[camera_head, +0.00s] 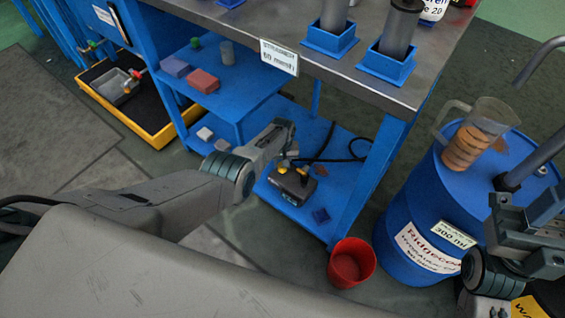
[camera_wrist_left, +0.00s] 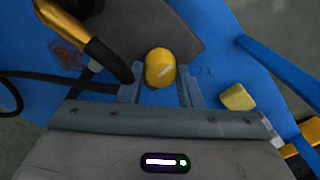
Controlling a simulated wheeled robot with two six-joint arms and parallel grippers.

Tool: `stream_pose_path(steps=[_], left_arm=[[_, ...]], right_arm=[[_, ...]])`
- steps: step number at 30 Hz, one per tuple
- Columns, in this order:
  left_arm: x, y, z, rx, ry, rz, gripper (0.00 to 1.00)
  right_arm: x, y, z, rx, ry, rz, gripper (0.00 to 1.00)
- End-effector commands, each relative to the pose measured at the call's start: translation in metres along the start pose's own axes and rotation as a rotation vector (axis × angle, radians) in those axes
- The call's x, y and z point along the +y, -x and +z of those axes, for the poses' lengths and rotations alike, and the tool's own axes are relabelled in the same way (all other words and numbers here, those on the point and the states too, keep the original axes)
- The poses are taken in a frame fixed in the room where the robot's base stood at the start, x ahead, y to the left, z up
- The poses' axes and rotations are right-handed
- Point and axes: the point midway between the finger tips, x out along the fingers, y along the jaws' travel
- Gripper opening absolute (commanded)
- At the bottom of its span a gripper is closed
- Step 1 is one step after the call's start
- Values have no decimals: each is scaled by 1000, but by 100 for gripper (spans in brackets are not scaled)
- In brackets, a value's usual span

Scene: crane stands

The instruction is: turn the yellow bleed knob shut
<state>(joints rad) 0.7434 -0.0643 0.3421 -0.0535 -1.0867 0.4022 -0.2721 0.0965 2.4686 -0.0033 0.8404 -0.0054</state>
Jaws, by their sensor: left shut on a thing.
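The yellow bleed knob (camera_wrist_left: 160,66) shows in the left wrist view with a pale mark on its face. My left gripper's fingers (camera_wrist_left: 161,88) stand on either side of it, shut on it. In the head view my left gripper (camera_head: 286,158) reaches down over a dark pump unit (camera_head: 292,184) on the blue lower shelf; the knob is hard to make out there. My right gripper (camera_head: 535,225) is at the right edge of the head view, above the blue drum; its opening cannot be made out.
The blue bench frame (camera_head: 372,170) and upper shelf (camera_head: 240,90) surround the left arm. A black hose (camera_head: 345,158) runs behind the pump. A red cup (camera_head: 351,264) stands on the floor. A blue drum (camera_head: 405,215) carries a clear jug (camera_head: 480,130).

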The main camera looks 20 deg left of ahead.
Motion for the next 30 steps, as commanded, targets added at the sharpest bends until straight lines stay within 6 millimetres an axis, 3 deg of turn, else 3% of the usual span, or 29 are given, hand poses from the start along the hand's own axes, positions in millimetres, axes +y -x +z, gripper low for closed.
stream_pose_path(steps=[12,13,16,25,30], left_arm=[[-1,-1,1,-2,9,-1,9],[-1,-1,1,-2,9,-1,36],[-1,-1,0,-2,8,-1,54],[0,1,0,0,7,0,54],[0,17,0,0,7,0,54]], right_arm=[[0,0,0,-1,2,11,36],[1,0,0,-1,2,12,36],[1,0,0,-1,2,15,36],[1,-1,0,-1,3,15,36],[2,-13,-1,-3,2,7,36]])
